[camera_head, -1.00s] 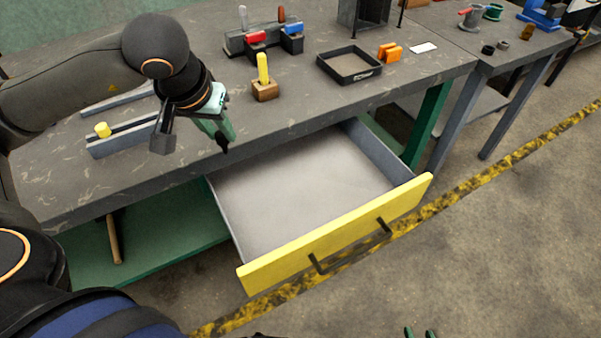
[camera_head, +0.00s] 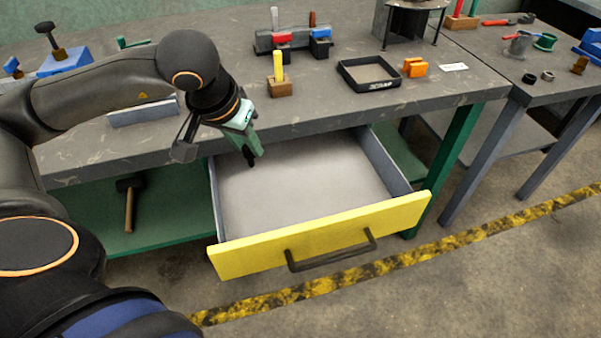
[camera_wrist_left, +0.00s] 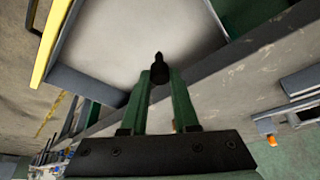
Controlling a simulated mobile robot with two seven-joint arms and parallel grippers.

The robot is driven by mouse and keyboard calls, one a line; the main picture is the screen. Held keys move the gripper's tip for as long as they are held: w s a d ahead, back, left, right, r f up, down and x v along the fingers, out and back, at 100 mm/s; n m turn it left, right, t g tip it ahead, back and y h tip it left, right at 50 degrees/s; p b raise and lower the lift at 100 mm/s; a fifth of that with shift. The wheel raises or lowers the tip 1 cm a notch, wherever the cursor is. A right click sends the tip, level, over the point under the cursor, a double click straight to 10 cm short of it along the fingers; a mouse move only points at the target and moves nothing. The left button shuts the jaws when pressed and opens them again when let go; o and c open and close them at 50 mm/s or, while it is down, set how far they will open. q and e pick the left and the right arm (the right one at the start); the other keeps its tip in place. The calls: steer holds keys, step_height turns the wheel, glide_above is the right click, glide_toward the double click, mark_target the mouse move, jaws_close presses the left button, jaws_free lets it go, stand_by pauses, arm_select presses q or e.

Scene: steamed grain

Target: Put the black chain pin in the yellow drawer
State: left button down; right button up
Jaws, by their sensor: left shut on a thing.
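The yellow drawer (camera_head: 322,232) stands pulled out from under the workbench, and its grey inside is empty. Its yellow front also shows in the left wrist view (camera_wrist_left: 50,45). My left gripper (camera_head: 250,155) hangs over the drawer's back left part, near the bench edge. In the left wrist view its green fingers (camera_wrist_left: 160,85) are shut on the black chain pin (camera_wrist_left: 158,66), a small dark piece with a pointed tip. Most of the pin is hidden between the fingers. My right gripper is not in view.
On the bench stand a wooden block with a yellow handle (camera_head: 279,80), a black tray (camera_head: 368,74) and an orange piece (camera_head: 415,67). A hammer (camera_head: 129,205) lies on the green shelf below, left of the drawer.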

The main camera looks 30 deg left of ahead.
arm_select(q)
steer(key=shift+w+d+f, duration=0.15)
steer(key=shift+w+d, duration=0.05)
steer(key=shift+d, duration=0.05)
steer(key=w+d+f, duration=0.3)
steer(key=w+d, duration=0.1)
steer(key=w, duration=0.3)
glide_above(313, 186)
step_height(313, 186, down, 10)
steer(key=shift+r+b, duration=0.25)
steer(key=shift+b, duration=0.2)
steer(key=shift+f, duration=0.2)
